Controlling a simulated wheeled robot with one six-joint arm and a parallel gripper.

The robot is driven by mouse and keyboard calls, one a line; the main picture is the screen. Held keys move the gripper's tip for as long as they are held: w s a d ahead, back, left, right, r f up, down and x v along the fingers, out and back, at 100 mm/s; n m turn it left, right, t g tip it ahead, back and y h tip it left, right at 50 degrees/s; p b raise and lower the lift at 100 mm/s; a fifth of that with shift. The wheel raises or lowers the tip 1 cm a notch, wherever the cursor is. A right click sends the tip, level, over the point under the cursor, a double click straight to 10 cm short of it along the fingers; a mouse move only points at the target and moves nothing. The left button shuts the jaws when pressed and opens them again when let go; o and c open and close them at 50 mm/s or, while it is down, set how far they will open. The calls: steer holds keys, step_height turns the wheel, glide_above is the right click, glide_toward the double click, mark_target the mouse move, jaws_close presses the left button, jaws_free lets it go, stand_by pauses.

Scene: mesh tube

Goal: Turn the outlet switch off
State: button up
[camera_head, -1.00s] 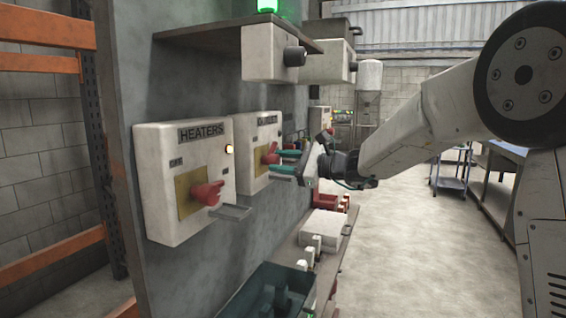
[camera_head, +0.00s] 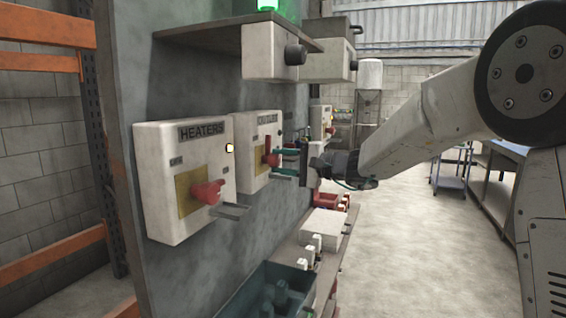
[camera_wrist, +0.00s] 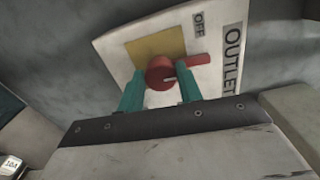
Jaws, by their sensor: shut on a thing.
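The outlet switch box (camera_head: 253,180) is a pale box on the grey panel, behind the heaters box. Its red handle (camera_head: 267,150) stands about upright in the head view. In the wrist view, the red knob (camera_wrist: 159,73) sits on a yellow plate (camera_wrist: 160,47), and its lever points right, below the OFF label (camera_wrist: 199,24). My gripper (camera_head: 284,162) reaches the box from the right with its two teal fingers. It is shut on the red handle, with one finger on each side of the knob in the wrist view (camera_wrist: 160,82).
The heaters box (camera_head: 186,178) with its own red handle (camera_head: 206,192) is nearer on the same panel. A bench with a dark bin (camera_head: 262,287) and a white block (camera_head: 322,225) lies below.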

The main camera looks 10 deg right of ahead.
steer(key=shift+f+n, duration=0.15)
steer(key=shift+n, duration=0.35)
steer(key=o, duration=1)
steer(key=v, duration=0.8)
